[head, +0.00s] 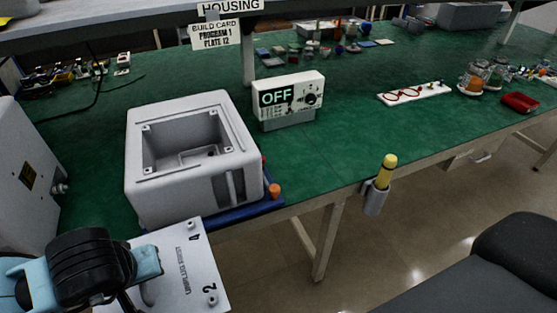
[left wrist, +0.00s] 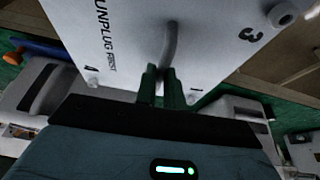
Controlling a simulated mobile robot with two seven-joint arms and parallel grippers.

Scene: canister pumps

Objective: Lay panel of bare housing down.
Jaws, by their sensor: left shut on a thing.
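The panel (head: 190,262) is a white plate with "UNPLUG FIRST", corner numbers and small corner fittings. It is at the lower left of the head view, in front of the housing. My left gripper (head: 138,295) is shut on the panel's grey handle. In the left wrist view, the green fingers of my left gripper (left wrist: 161,88) close around that handle, and the panel (left wrist: 205,35) fills the top. The bare housing (head: 137,188) is a light grey box with an open recess on top. It sits on a blue base (head: 262,204). My right gripper is out of view.
A white unit reading "OFF" (head: 288,94) stands behind the housing. A yellow-topped tool (head: 385,172) sits in a holder at the bench edge. A grey machine (head: 25,180) stands at far left. Green bench top (head: 330,145) is clear right of the housing.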

